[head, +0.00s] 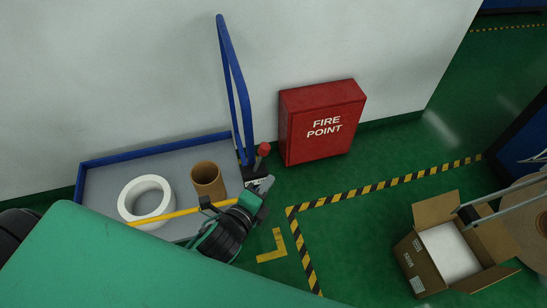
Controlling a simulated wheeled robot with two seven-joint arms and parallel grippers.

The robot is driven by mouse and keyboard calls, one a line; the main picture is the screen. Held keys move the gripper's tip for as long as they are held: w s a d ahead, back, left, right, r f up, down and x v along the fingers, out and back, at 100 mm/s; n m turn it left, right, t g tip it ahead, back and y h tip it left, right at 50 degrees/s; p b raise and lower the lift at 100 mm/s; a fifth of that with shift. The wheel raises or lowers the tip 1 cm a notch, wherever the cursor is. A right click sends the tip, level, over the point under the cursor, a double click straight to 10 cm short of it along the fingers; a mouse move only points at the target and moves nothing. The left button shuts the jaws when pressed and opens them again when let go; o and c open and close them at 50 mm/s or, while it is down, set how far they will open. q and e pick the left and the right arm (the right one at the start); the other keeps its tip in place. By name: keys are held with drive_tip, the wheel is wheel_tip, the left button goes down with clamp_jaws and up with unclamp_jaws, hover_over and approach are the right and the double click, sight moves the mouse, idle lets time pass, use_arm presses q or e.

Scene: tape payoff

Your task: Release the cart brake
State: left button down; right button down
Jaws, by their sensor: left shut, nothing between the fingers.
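The cart (103,184) stands against the wall at the left, with a grey deck, a blue rim and a tall blue push handle (236,85). A red knob (263,149) on a short stem, which looks like the brake lever, stands at the cart's right end by the foot of the handle. My left gripper (264,183) is shut and empty, just below the knob in the picture. Whether it touches the lever, I cannot tell. The gripper and its wrist hide part of the cart's near right corner. My right gripper is not in view.
A white tape roll (134,193) and a brown cardboard tube (206,176) are on the cart deck. A red fire point box (320,122) is by the wall, right of the handle. An open carton (425,262) stands at the right. Green floor with striped tape lies between.

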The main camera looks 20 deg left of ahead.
sight(259, 159)
use_arm(q)
drive_tip(key=shift+w, duration=0.1)
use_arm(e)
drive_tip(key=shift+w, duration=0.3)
use_arm(q)
drive_tip(key=w+a+f+p, duration=0.1)
drive_tip(key=w+a+p, duration=0.1)
drive_tip(key=w, duration=0.7)
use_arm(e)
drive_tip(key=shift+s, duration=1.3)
use_arm(q)
drive_tip(key=shift+f, duration=0.1)
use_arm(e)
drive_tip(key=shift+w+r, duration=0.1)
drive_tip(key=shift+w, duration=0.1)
use_arm(q)
drive_tip(key=shift+s+a, duration=0.1)
drive_tip(key=shift+a, duration=0.05)
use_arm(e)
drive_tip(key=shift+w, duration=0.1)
